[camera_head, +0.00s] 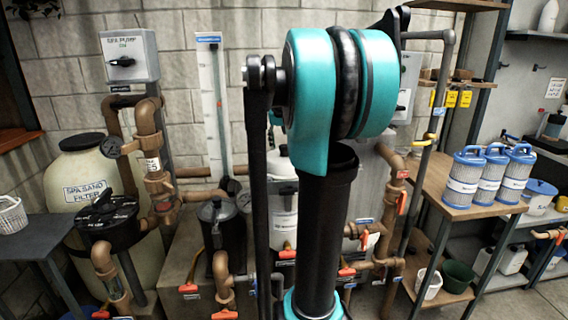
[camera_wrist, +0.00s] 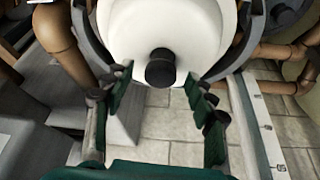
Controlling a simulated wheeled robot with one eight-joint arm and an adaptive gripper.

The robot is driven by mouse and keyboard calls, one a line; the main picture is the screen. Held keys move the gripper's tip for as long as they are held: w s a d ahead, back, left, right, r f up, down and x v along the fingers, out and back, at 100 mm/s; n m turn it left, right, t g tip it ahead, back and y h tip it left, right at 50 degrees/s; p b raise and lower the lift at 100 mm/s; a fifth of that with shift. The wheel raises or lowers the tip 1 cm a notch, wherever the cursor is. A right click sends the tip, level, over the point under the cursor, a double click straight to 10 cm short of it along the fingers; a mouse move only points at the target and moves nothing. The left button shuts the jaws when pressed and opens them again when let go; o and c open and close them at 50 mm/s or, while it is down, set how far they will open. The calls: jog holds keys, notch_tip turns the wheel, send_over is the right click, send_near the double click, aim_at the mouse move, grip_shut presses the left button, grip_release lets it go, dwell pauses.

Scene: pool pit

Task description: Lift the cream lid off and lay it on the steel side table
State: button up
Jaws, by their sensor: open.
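The cream lid (camera_wrist: 195,30) fills the top middle of the wrist view, with a black knob (camera_wrist: 160,68) facing me. My gripper (camera_wrist: 156,76) is open, with one teal finger on each side of the knob and a visible gap to it. I cannot tell how far the fingertips are from the knob in depth. In the head view the cream lid (camera_head: 279,163) sits on a cream canister (camera_head: 284,205) behind my arm, which partly hides it and hides the gripper. A grey table, likely the steel side table (camera_head: 35,240), stands at the far left.
A white basket (camera_head: 11,217) is on the grey table. Brown pipes (camera_head: 222,268) with orange handles and a dark canister (camera_head: 221,232) crowd the canister's left. A white gauge board (camera_wrist: 262,125) runs close by at right. A wooden table (camera_head: 442,188) holds blue-capped filters (camera_head: 464,178).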

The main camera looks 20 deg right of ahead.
jog(key=shift+x, duration=0.9)
grip_shut()
